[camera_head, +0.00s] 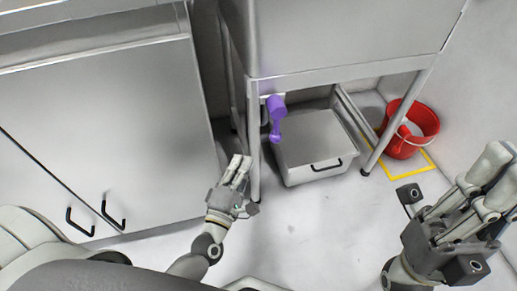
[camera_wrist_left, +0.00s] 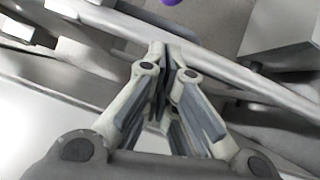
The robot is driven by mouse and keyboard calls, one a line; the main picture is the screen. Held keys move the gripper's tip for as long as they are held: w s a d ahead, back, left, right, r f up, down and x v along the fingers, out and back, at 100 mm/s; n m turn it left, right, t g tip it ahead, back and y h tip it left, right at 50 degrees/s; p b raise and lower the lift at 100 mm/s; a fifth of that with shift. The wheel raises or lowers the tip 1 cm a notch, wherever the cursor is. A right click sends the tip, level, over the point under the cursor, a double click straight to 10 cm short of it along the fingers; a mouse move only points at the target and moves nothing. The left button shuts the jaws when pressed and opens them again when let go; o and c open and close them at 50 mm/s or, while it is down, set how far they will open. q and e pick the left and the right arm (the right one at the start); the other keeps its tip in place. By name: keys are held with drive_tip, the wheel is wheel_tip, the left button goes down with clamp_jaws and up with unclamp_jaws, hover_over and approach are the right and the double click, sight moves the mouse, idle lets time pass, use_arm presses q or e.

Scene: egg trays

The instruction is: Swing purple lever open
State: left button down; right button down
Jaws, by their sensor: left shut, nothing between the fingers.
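The purple lever (camera_head: 276,118) hangs under the steel unit, beside its front left leg, with its handle pointing down. A small purple part of the lever (camera_wrist_left: 171,2) shows at the top edge of the left wrist view; the rest is out of that frame. My left gripper (camera_head: 241,162) is shut and empty, below and left of the lever, apart from it, near the leg. Its closed fingers (camera_wrist_left: 166,50) also show in the left wrist view. My right gripper (camera_head: 498,172) is at the right edge, far from the lever, its fingertips close together.
A grey bin (camera_head: 318,172) with a black handle stands under the steel unit, right of the lever. A red bucket (camera_head: 408,147) sits in a yellow floor marking (camera_head: 421,163). The unit's leg (camera_head: 254,150) stands close to my left gripper. A cabinet (camera_head: 110,130) fills the left.

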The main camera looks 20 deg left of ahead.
use_arm(q)
drive_tip(key=w+d+r, duration=0.1)
drive_tip(key=w+d, duration=0.1)
drive_tip(key=w, duration=0.4)
drive_tip(key=shift+d+b, duration=0.4)
drive_tip(key=shift+b, duration=0.05)
